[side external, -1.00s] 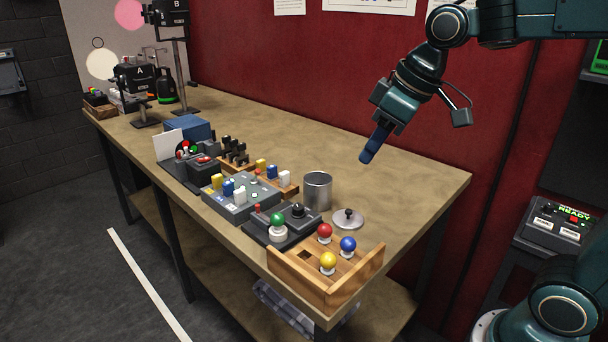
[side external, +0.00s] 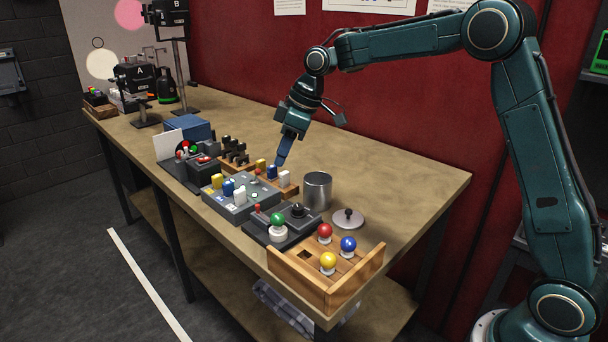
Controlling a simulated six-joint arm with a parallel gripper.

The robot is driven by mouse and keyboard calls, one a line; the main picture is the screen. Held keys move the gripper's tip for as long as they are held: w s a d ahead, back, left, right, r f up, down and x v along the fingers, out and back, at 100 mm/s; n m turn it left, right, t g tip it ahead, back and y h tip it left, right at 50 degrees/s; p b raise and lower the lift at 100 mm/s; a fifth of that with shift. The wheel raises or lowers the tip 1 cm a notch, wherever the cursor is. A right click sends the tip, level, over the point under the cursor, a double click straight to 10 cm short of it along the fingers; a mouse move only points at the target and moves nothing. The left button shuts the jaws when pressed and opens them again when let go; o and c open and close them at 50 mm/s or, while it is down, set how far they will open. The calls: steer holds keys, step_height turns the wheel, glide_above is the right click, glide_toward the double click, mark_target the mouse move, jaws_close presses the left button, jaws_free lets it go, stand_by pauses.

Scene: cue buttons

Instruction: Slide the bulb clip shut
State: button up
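A dark grey unit (side external: 262,234) sits near the front edge of the bench. It bears a green bulb (side external: 277,219) in a white round base (side external: 278,234), a small red-tipped lever (side external: 257,209) and a black knob (side external: 298,210). I cannot make out for certain which part is the bulb clip, or its position. My gripper (side external: 282,161) points down above the back row of coloured caps, behind and left of that unit. Its dark blue fingers show as one narrow shape, so their opening is unclear. It appears close to a blue cap (side external: 272,172); contact cannot be told.
A wooden tray (side external: 345,290) holds red, blue and yellow bulbs at the front corner. A metal cup (side external: 317,191) and a round lid (side external: 348,219) stand behind the unit. A grey box (side external: 240,205) with coloured caps is to its left. The bench's back right is clear.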

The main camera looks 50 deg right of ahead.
mark_target(258, 205)
steer(key=shift+w+f, duration=0.8)
steer(key=shift+f, duration=0.1)
steer(key=x, duration=1.3)
steer(key=shift+w+a+f, duration=0.1)
steer(key=shift+a+f, duration=0.1)
jaws_close()
